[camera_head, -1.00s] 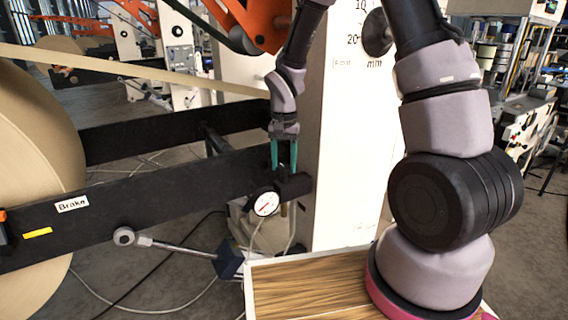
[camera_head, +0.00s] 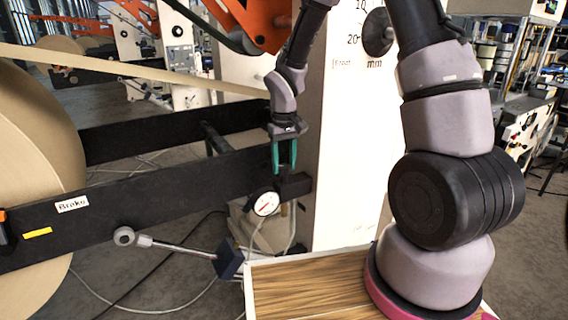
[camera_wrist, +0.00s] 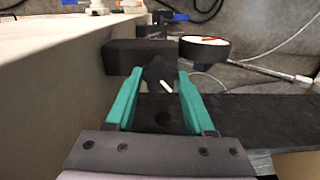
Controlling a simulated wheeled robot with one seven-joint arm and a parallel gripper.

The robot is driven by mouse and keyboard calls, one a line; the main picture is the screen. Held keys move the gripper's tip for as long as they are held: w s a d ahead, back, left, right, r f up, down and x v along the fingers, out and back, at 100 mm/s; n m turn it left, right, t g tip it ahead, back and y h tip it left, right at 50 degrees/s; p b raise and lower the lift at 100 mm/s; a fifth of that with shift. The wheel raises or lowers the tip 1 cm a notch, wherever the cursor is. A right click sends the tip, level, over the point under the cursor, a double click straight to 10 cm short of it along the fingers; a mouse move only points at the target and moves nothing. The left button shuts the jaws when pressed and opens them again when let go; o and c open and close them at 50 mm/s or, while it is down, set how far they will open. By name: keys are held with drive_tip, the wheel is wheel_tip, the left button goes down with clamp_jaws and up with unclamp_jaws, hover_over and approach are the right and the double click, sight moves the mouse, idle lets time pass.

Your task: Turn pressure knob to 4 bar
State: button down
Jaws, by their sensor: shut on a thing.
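The pressure gauge (camera_head: 266,204) has a white round face with a red needle and sits on a black regulator block (camera_head: 297,186) at the end of the brake beam. Its scale is too small to read. In the wrist view the gauge (camera_wrist: 205,46) shows edge-on beyond my fingers, at the upper right. My gripper (camera_head: 284,172) points down over the regulator, its teal fingers shut on the dark pressure knob (camera_wrist: 160,78). A white mark shows on the knob between the fingertips (camera_wrist: 158,76). The far sides of the knob are hidden.
The black beam (camera_head: 150,205) with a "Brake" label runs left to the large kraft roll (camera_head: 35,170). A white panel (camera_head: 350,150) stands close right of my gripper. A lever with a ball end (camera_head: 124,236) and loose cables lie below.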

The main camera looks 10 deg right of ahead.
sight(284, 166)
drive_tip(key=shift+n, duration=1.7)
drive_tip(key=shift+c, duration=1.3)
unclamp_jaws()
wheel_tip(284, 166, up, 11)
drive_tip(key=shift+f, duration=0.1)
